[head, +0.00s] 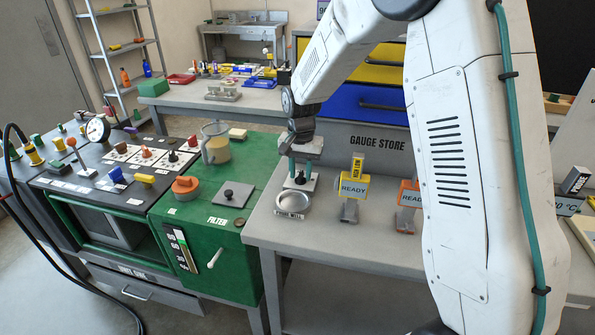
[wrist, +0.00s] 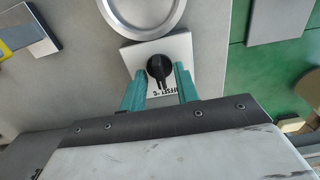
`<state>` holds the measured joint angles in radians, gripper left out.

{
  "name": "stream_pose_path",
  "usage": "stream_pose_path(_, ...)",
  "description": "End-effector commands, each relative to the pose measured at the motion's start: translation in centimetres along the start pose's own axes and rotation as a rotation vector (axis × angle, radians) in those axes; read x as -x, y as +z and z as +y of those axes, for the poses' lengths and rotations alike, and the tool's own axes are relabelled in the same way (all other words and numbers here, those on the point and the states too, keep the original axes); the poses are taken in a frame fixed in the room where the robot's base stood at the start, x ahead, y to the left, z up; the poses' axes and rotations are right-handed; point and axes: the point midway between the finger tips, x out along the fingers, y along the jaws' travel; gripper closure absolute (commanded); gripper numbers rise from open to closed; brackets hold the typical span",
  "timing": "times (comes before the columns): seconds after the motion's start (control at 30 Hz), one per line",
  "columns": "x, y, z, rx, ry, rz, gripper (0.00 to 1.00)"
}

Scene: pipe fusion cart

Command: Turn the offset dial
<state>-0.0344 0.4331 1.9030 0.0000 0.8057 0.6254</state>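The offset dial (wrist: 159,70) is a black knob on a square white plate, partly labelled "OFFSET °C", in the wrist view. In the head view the dial (head: 300,178) sits on the grey table, partly hidden by my gripper (head: 293,167). My gripper (wrist: 161,76) is open, with its two teal fingers on either side of the knob in the wrist view. A gap shows between each finger and the knob. I cannot tell whether the fingertips reach down to the knob's height.
A round metal dish (head: 293,204) sits close to the dial plate. The green filter cabinet (head: 230,255) adjoins on the left.

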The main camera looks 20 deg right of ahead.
Motion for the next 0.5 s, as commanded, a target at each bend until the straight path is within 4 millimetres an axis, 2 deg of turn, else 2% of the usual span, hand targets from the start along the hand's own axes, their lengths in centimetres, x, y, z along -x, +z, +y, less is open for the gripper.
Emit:
stream_pose_path(0.1, 0.0, 0.0, -0.1, 0.001, 0.0, 0.0, 0.69)
stream_pose_path(0.2, 0.0, 0.1, -0.1, 0.001, 0.0, 0.0, 0.97)
stream_pose_path(0.23, 0.1, 0.1, -0.1, 0.001, 0.0, 0.0, 1.0)
stream_pose_path(0.33, 0.1, 0.1, -0.1, 0.002, -0.001, 0.0, 1.0)
stream_pose_path(0.37, 0.1, 0.7, -1.1, 0.006, -0.001, 0.0, 1.0)
stream_pose_path(0.5, 0.1, 0.3, -0.6, 0.006, -0.002, 0.001, 1.0)
